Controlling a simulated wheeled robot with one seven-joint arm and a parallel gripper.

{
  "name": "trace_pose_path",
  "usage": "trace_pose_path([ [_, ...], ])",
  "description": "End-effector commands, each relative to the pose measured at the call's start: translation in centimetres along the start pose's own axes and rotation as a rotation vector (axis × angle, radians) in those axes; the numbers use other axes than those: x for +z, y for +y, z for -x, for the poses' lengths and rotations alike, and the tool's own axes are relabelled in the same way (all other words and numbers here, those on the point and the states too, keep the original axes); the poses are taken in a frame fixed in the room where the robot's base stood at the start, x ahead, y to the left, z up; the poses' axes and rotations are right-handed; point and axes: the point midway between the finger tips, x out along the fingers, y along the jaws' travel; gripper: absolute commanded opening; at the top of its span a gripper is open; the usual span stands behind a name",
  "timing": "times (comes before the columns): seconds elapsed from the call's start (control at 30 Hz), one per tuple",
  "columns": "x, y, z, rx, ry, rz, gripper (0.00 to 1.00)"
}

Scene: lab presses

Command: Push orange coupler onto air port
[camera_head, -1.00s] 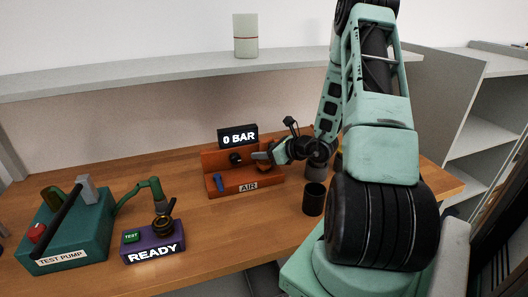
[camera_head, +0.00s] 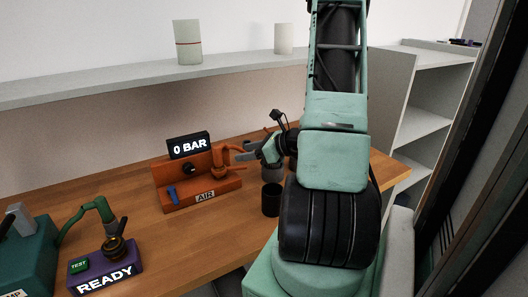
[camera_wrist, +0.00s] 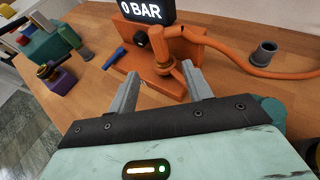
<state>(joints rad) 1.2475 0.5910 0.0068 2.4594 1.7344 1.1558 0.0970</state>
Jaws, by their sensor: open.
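The orange coupler (camera_head: 218,158) stands on the orange air station (camera_head: 228,184), at its right side, with an orange hose leading from it. It also shows in the wrist view (camera_wrist: 163,57), ahead of my fingers. The dark round air port (camera_head: 190,169) is on the station's back wall, left of the coupler and seemingly apart from it. It shows in the wrist view too (camera_wrist: 140,40). My gripper (camera_wrist: 160,73) is open and empty, its fingers spread on either side of the coupler's near side. The right fingertip is close to the orange fitting; contact is unclear.
A black display (camera_head: 188,145) above the station reads 0 BAR. A blue lever (camera_head: 172,194) is at the station's front left. A dark cup (camera_head: 271,200) stands near my arm. A purple READY box (camera_head: 105,275) and green pump (camera_head: 28,258) are at the left.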

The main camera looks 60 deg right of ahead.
Motion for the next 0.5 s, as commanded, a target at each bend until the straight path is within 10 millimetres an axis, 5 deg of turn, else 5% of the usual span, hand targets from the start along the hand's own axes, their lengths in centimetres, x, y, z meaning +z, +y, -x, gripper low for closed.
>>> trace_pose_path([
  [0.2,-0.1,-0.1,3.9,-0.002,0.000,0.001,0.50],
  [0.5,0.0,0.1,5.6,0.002,0.000,-0.001,0.50],
])
